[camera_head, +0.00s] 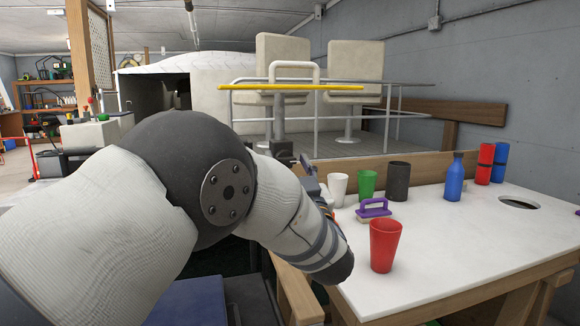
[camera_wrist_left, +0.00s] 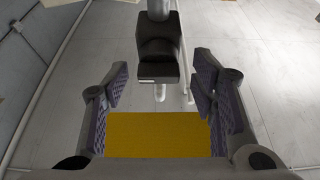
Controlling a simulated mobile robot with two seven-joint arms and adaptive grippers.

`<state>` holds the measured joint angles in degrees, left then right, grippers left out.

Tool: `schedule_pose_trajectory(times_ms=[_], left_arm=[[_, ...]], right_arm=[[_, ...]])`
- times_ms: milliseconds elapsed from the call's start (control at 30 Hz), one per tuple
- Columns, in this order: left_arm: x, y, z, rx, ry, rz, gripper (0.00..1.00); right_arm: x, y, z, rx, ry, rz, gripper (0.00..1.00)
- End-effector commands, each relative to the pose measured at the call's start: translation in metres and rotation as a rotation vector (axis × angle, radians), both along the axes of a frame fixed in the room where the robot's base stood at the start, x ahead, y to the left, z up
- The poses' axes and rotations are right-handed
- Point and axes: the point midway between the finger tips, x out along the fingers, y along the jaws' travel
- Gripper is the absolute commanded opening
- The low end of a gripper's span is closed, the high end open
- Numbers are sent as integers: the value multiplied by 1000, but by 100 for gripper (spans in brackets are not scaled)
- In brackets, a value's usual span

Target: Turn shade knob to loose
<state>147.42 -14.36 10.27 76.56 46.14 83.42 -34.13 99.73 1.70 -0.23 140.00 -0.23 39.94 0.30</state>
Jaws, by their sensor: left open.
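A black block-like fitting (camera_wrist_left: 158,52) sits on a light upright pole between my open left fingers in the left wrist view. It may be the shade knob, but no markings can be read. A dark fitting (camera_head: 281,150) also shows on the boat rail's post in the head view. My left gripper (camera_wrist_left: 160,84) is open and empty, with one finger on each side of the black fitting and gaps visible. In the head view my left forearm hides most of that gripper. My right gripper is not in view.
The white table (camera_head: 450,240) at right carries a red cup (camera_head: 385,246), a blue bottle (camera_head: 455,177), a purple-handled brush (camera_head: 373,208) and other cups.

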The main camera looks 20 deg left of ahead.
Motion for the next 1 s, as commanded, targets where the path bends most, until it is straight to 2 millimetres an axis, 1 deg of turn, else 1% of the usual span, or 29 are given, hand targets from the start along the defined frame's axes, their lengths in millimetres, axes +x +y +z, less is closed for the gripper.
schedule_pose_trajectory(times_ms=[233, 267, 300, 467, 767, 1000], left_arm=[[2, 1, 1, 1, 1, -1, 52], [2, 1, 1, 1, 1, -1, 50], [2, 1, 1, 0, 0, -1, 41], [2, 1, 1, 0, 0, -1, 4], [2, 1, 0, -20, -12, -1, 4], [2, 0, 0, -123, -82, -2, 4]], right_arm=[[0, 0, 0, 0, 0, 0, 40], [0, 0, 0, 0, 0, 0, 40], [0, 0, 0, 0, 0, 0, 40], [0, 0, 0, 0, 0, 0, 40], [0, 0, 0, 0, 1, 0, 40], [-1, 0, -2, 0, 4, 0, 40]])
